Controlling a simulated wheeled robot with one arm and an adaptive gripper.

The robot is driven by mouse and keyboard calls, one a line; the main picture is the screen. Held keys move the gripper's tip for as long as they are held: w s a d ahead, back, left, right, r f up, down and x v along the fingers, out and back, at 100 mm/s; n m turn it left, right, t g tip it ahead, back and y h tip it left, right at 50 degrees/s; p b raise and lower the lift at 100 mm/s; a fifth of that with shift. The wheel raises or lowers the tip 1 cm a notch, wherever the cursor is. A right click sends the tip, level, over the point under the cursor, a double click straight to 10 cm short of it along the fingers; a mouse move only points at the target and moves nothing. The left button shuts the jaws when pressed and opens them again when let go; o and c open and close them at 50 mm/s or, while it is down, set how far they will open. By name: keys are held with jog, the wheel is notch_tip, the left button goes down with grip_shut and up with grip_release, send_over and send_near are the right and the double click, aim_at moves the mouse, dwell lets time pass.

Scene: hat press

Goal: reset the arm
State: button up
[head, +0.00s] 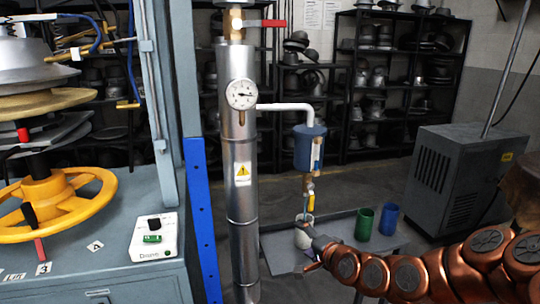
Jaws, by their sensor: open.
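My copper-coloured arm (410,278) reaches in from the lower right in the head view. My gripper (312,248) is at its far end, low over the grey tray table, and is open. It is close beside a pale cup-like object (302,238) below the valve pipe. I cannot tell whether they touch, and the fingers are small and partly hidden.
Green (364,224) and blue (388,219) cups stand on the tray table (275,248). A grey cabinet (455,180) is right.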

jog(key=s+f+n+g+h, duration=0.1)
jog(key=s+f+n+g, duration=0.25)
jog(key=s, duration=0.55)
jog(key=s+f+n+g+h, duration=0.1)
jog(key=s+f+n+g, duration=0.1)
jog(key=s+n+g, duration=0.45)
jog(key=s+d+r+g+h, duration=0.1)
jog(key=s+d+r+g, duration=0.1)
jog(key=s, duration=0.8)
jog(key=s+d+r+g+h+p, duration=0.1)
jog(key=s+d+r+g+h, duration=0.1)
jog(key=s, duration=0.8)
jog(key=s+d+r+g+h, duration=0.1)
jog(key=s+d+r+g, duration=0.15)
jog(key=s, duration=0.75)
notch_tip(320, 180, up, 16)
jog(key=w+a+t+p, duration=0.1)
jog(key=p, duration=1.3)
jog(key=shift+w+p, duration=0.35)
jog(key=shift+t, duration=0.25)
dwell(0.8)
